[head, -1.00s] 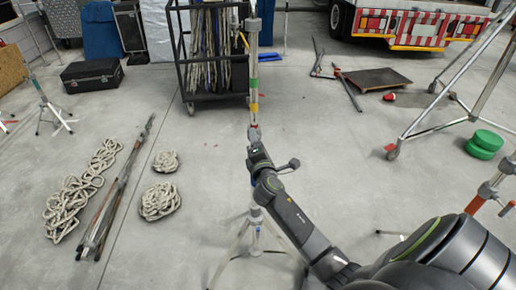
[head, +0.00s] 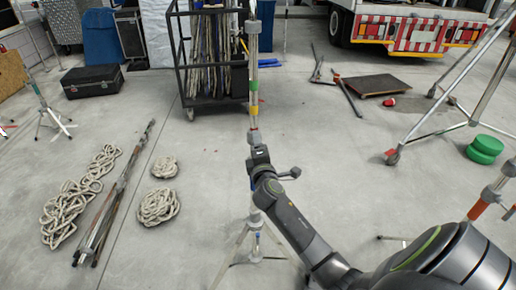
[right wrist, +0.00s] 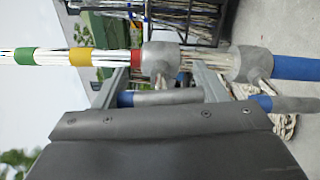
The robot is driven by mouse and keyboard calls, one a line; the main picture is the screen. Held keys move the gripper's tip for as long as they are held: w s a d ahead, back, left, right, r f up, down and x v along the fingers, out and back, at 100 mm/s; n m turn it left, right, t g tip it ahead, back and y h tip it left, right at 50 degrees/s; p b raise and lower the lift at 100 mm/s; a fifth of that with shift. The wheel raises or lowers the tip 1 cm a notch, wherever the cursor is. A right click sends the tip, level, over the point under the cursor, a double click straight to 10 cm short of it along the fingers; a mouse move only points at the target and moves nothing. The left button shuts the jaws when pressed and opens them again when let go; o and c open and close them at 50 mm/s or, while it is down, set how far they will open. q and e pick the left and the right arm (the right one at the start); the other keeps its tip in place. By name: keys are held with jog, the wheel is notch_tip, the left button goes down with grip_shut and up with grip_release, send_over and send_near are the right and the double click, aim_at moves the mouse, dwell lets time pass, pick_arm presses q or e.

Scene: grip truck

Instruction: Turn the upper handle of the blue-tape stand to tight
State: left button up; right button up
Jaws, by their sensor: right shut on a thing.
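The blue-tape stand (head: 254,104) is upright in the head view, with green, yellow and red bands on its pole. In the right wrist view its pole (right wrist: 108,58) runs sideways, with an upper collar (right wrist: 160,60), a lower collar (right wrist: 250,65) and blue tape (right wrist: 296,68). My right gripper (right wrist: 164,86) is at the upper collar, shut on the upper handle (right wrist: 170,97), which is grey with a blue end and lies across between the fingers. In the head view my right gripper (head: 258,156) hides this part. My left gripper is not in view.
A lower blue-and-grey handle (right wrist: 288,104) is close to my right finger. A black rack (head: 190,60) stands behind the stand. Coiled ropes (head: 158,206) and poles (head: 112,195) lie at left. Another tripod stand (head: 485,195) is at right. Floor between is mostly clear.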

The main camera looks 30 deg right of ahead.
jog(key=o, duration=1)
jog(key=shift+s, duration=0.1)
jog(key=v, duration=1.7)
jog(key=shift+s, duration=0.1)
jog(key=s+a+f+m+g+y, duration=0.1)
jog(key=s+f+m+g+y, duration=0.15)
jog(key=f, duration=1.35)
jog(key=s+a+f+m+g+y, duration=0.2)
jog(key=s+f+g+y, duration=0.15)
jog(key=f, duration=1.25)
jog(key=s+f+m+g, duration=0.4)
jog(key=s+f, duration=0.8)
jog(key=f, duration=0.1)
jog(key=s+f+m+g, duration=0.1)
jog(key=s+f+m, duration=0.1)
jog(key=s, duration=0.4)
jog(key=s+d+f+m+g, duration=0.1)
jog(key=s+f+m+g, duration=0.1)
jog(key=s, duration=0.5)
jog(key=s+d+f+m+g, duration=0.1)
jog(key=s+f+m+g, duration=0.1)
jog(key=s+f, duration=0.2)
jog(key=shift+s+d+f+m+y, duration=0.1)
jog(key=shift+s+m+y, duration=0.1)
jog(key=shift+s, duration=0.6)
jog(key=shift+s+d+m+y, duration=0.1)
jog(key=shift+s+y, duration=0.1)
jog(key=shift+s, duration=0.6)
